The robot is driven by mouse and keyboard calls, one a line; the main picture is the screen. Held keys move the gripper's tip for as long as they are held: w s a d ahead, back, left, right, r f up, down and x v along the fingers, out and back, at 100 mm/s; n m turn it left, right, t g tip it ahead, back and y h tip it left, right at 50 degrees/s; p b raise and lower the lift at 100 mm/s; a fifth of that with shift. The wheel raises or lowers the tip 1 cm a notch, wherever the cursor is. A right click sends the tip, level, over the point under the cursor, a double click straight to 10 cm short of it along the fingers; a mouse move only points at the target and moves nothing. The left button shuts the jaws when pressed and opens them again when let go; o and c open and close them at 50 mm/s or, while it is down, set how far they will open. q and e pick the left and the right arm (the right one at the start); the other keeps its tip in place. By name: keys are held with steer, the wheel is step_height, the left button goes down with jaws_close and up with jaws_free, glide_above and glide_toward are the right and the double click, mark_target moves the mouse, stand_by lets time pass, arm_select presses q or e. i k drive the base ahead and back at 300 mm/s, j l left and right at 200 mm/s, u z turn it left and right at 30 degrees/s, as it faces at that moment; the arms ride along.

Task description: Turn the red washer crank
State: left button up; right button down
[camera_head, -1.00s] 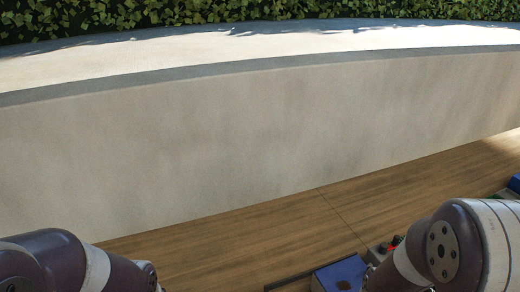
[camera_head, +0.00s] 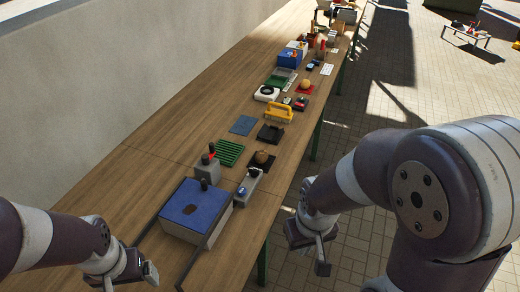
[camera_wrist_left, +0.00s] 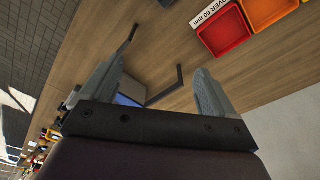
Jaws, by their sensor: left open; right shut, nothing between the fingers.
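A grey box (camera_head: 208,169) with a small red part (camera_head: 206,159) and a dark upright piece stands on the bench just behind a blue-topped box (camera_head: 195,208). The red part is too small to tell whether it is the crank. My left gripper (camera_head: 128,275) is open, low and left of the blue-topped box, apart from it. In the left wrist view its two fingers (camera_wrist_left: 160,88) are spread, with nothing held; part of the blue-topped box (camera_wrist_left: 131,92) shows beyond them. My right gripper (camera_head: 314,248) is shut and empty, off the bench's right edge.
The long wooden bench (camera_head: 130,180) carries a green rack (camera_head: 229,153), a yellow-handled item (camera_head: 279,112) and several boxes further back. A pale wall (camera_head: 60,100) runs along its left. Red (camera_wrist_left: 222,36) and orange (camera_wrist_left: 268,10) trays show in the left wrist view. Paved floor lies right.

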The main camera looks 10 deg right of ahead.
mark_target(206, 158)
steer(key=i+l+z, duration=0.45)
steer(key=i, duration=0.5)
steer(key=l, duration=0.1)
